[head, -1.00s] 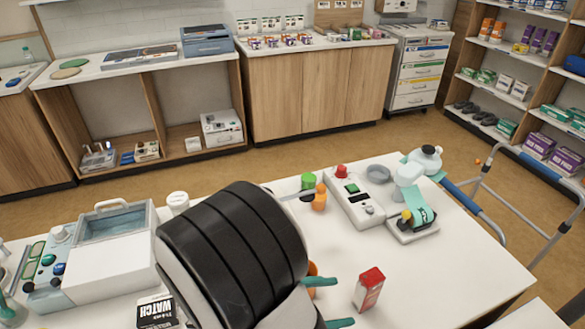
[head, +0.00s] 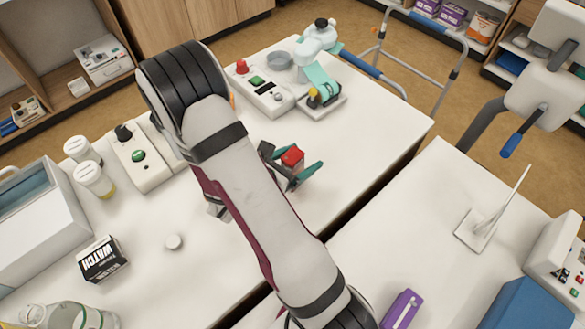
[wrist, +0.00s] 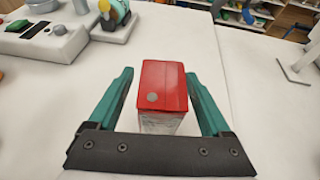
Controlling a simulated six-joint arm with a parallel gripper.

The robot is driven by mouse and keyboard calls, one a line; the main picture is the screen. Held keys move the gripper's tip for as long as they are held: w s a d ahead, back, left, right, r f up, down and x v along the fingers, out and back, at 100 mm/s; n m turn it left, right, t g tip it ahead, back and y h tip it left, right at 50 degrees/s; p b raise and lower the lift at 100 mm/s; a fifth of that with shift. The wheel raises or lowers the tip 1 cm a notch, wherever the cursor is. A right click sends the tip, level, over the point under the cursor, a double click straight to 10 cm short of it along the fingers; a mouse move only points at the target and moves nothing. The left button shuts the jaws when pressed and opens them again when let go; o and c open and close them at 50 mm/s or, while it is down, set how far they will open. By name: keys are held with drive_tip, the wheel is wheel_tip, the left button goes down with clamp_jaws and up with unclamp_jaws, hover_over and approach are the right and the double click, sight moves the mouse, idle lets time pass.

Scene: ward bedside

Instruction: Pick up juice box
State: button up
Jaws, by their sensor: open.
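The juice box (head: 292,157) is red on top and stands upright on the white table. In the wrist view, its red top with a round grey spot (wrist: 163,86) shows between the two fingers. My gripper (head: 296,174) has green fingers, one on each side of the box. In the wrist view my gripper (wrist: 160,98) is open, with a gap between each finger and the box. The lower part of the box is partly hidden by the gripper's dark crossbar.
A device with a green button (head: 264,92) and a grey base with a teal cuff (head: 322,92) stand behind the box. A black WATCH box (head: 102,259) and white-capped bottles (head: 92,178) are at left. A gap separates a second table (head: 400,225) at right.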

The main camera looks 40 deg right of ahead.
clamp_jaws()
idle(0.4)
